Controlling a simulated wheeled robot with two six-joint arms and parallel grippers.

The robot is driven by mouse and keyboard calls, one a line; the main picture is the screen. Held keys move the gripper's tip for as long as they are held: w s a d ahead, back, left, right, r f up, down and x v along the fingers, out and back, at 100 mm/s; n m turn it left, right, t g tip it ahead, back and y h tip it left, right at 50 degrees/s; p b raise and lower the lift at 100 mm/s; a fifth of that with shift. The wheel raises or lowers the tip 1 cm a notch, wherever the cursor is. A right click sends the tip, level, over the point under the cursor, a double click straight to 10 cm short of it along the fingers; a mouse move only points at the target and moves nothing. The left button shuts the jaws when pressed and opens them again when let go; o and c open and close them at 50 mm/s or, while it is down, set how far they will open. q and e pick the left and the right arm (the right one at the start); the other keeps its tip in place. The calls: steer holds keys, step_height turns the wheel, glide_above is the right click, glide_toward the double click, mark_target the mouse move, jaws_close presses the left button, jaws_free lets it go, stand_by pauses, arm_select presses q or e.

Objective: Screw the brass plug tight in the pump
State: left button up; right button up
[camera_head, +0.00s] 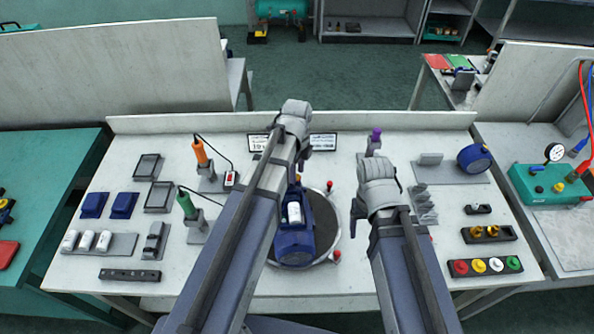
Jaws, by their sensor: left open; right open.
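The blue pump (296,246) with a white cylinder on it stands on a round dark turntable (326,226) in the middle of the bench. My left arm crosses in front of part of it. My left gripper (302,164) is open above the far end of the pump. A small orange-brown spot shows just below it; I cannot tell whether that is the brass plug. Two brass-coloured pieces (491,230) sit in a dark tray (509,239) at the right. My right gripper (356,214) is open and empty, to the right of the turntable.
Orange (200,152) and green (186,204) handled tools stand in holders at the left. A block (459,267) with coloured caps lies at the front right. A blue round part (474,158) rests at the back right. Red knobs edge the turntable.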

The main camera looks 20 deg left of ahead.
arm_select(q)
steer(key=shift+n, duration=1.7)
steer(key=n, duration=0.3)
steer(key=shift+n, duration=0.3)
steer(key=shift+n, duration=1.7)
steer(key=n, duration=0.3)
